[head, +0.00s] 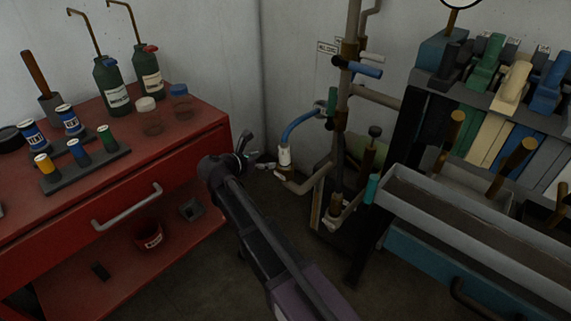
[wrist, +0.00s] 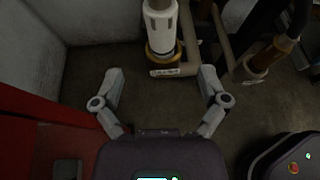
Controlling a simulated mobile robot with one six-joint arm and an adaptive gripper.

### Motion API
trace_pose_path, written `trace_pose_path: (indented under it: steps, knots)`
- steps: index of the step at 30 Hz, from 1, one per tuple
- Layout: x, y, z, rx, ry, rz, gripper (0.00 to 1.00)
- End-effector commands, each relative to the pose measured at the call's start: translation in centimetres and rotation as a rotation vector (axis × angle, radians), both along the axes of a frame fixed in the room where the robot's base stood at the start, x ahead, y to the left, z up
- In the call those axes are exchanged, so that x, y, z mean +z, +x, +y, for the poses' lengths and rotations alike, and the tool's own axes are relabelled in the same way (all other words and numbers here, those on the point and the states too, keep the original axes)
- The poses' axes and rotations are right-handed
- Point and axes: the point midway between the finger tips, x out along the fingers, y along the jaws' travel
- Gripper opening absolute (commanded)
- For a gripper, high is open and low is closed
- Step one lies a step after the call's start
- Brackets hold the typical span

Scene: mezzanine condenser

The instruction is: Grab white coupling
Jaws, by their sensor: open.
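The white coupling (head: 284,155) is a short upright sleeve at the lower end of a curved blue hose (head: 300,124), above a tan pipe. In the wrist view the white coupling (wrist: 160,30) is at top centre, above a brass-coloured collar (wrist: 161,52) and a small lettered tag (wrist: 164,72). My gripper (head: 256,153) is just left of the coupling in the head view. In the wrist view my gripper (wrist: 161,74) has its fingers spread wide and empty. The coupling is beyond the fingertips, in line with the gap, with no contact visible.
A tan vertical pipe (head: 346,100) with valves and a blue handle stands right of the coupling. A red cabinet (head: 180,170) with bottles and cans is at left. A grey trough (head: 470,230) and coloured levers are at right. Walls close in behind.

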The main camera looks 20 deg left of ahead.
Motion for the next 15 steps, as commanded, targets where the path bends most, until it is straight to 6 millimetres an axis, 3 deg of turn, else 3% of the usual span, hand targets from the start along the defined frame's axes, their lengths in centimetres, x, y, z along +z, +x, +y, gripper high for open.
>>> trace_pose_path:
  steps: [6, 15]
  knots:
    - [-1.4, 2.7, -1.3, -0.003, -0.001, 0.000, 0.93]
    - [-1.7, 3.7, -1.9, 0.000, 0.000, 0.000, 0.93]
